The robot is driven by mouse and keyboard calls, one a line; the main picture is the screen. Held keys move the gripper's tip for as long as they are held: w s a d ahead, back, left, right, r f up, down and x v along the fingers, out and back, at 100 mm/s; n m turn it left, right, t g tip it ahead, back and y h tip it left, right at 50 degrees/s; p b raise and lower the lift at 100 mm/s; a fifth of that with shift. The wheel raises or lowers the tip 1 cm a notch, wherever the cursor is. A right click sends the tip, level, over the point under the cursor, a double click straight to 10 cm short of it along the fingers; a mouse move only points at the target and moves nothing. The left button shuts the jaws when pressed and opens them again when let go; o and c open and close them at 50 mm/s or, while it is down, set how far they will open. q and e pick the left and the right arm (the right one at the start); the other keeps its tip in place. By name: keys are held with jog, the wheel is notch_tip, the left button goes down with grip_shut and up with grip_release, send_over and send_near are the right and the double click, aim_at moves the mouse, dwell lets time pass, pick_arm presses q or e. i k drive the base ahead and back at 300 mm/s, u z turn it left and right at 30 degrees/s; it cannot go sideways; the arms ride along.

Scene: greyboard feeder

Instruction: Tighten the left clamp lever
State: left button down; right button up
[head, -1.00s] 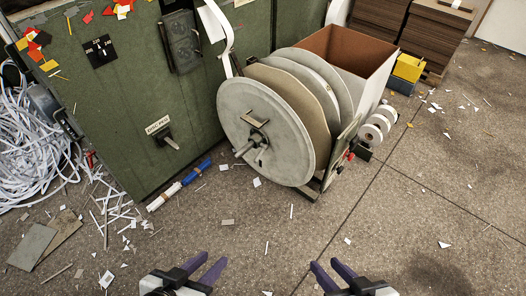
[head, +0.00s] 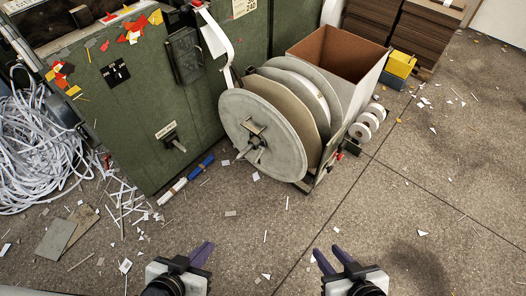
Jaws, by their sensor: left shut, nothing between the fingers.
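A large grey reel (head: 262,138) stands on a low stand in front of the green machine. A small bar-like lever (head: 255,132) and a shaft show at its hub. A small red part (head: 339,155) shows low at the stand's right side. A black lever handle (head: 174,142) sits under a label on the machine's front. I cannot tell which of these is the left clamp lever. My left gripper (head: 203,252) is shut and empty at the bottom, well short of the reel. My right gripper (head: 328,256) is open and empty, also apart from everything.
The green machine (head: 140,120) fills the upper left. An open brown-lined box (head: 386,75) and white rolls (head: 362,132) stand by the reel. Tangled white strips (head: 40,150) lie at left. Blue and white tubes (head: 187,178) and scraps litter the floor. Floor at right is mostly clear.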

aim_at(262, 149)
jog(key=z, duration=1.65)
jog(key=i, duration=3.2)
jog(key=u, duration=3.65)
